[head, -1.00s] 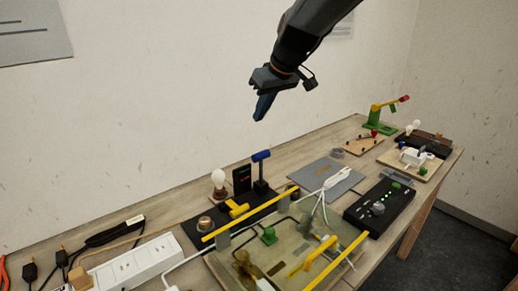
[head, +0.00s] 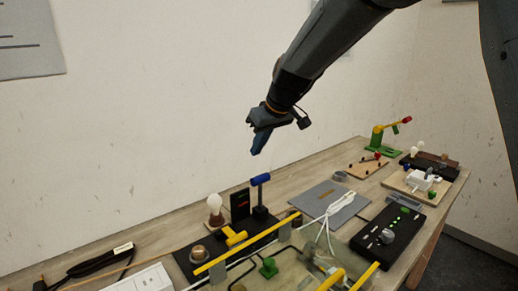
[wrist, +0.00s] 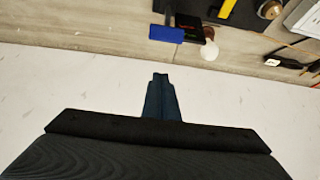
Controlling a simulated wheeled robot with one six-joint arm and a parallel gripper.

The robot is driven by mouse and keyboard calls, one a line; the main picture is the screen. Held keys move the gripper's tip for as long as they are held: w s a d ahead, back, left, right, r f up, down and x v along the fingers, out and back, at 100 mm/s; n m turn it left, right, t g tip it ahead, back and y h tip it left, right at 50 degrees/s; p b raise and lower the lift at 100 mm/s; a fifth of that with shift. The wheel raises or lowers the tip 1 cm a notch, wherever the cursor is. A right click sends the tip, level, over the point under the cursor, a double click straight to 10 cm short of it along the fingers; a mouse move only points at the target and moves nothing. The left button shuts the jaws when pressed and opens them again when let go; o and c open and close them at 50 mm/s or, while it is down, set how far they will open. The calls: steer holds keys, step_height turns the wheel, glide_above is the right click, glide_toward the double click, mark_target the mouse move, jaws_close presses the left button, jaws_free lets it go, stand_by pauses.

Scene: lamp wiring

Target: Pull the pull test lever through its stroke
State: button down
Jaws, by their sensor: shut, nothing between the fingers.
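A blue-handled lever (head: 261,180) stands upright on a dark post on a black base, beside a small black display (head: 240,205) with red marks. I take it for the pull test lever. A yellow clamp (head: 234,236) sits in front of it on the same base. My gripper (head: 257,150) is shut and empty, pointing down above the blue handle and apart from it. In the wrist view the shut fingers (wrist: 160,78) point towards the blue handle (wrist: 166,34), with a visible gap between them.
A bulb (head: 215,206) stands left of the display. Yellow rails (head: 247,247) cross the bench in front. A grey mat (head: 326,201) and a black control box (head: 388,234) lie to the right. A green stand with a yellow arm (head: 383,138) is at the far end. The space above the bench is clear.

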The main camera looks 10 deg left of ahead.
mark_target(260, 193)
steer(key=shift+d+f+p, duration=0.1)
steer(key=shift+f+p, duration=1.8)
steer(key=shift+f, duration=1.75)
steer(key=shift+s+f+b, duration=0.1)
steer(key=shift+b, duration=0.85)
